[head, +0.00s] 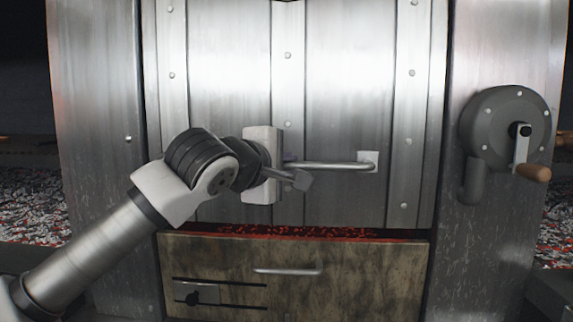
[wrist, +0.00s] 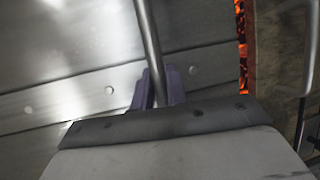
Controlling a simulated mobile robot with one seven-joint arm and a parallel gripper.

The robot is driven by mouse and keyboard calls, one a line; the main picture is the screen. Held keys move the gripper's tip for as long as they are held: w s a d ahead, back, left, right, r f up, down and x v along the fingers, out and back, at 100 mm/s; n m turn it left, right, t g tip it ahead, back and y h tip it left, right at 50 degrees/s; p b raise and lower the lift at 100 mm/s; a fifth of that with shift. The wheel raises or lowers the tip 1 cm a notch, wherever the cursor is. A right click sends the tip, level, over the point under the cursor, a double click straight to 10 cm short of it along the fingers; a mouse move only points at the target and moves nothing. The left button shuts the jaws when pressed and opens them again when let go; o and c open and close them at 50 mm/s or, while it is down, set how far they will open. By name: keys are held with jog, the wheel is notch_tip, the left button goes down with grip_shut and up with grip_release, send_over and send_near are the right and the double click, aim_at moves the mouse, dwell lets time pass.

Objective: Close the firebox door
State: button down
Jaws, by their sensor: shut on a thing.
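The firebox door (head: 345,70) is a tall riveted steel panel. A narrow strip of glowing embers (head: 300,232) shows between its lower edge and the drawer front below. A horizontal bar handle (head: 335,166) is fixed low on the door. My gripper (head: 296,171) is shut on the left part of this handle; the gripper body hides the handle's left end. In the wrist view the handle bar (wrist: 148,40) runs between the two purple fingers (wrist: 157,90), and the ember strip (wrist: 241,45) glows to the right.
Below the door is a stained drawer front (head: 345,285) with its own bar handle (head: 288,271) and a slotted vent plate (head: 197,293). A round crank housing with a wooden-handled crank (head: 534,172) is on the right post. Ember beds lie at both sides.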

jog(key=shift+d+f, duration=0.1)
jog(key=shift+f, duration=0.6)
jog(key=c, duration=1.4)
grip_release()
jog(key=shift+r, duration=0.1)
jog(key=shift+s+a+r, duration=0.1)
jog(key=shift+s+a, duration=0.1)
jog(key=v, duration=1.3)
jog(key=shift+s, duration=0.2)
jog(key=shift+r, duration=0.1)
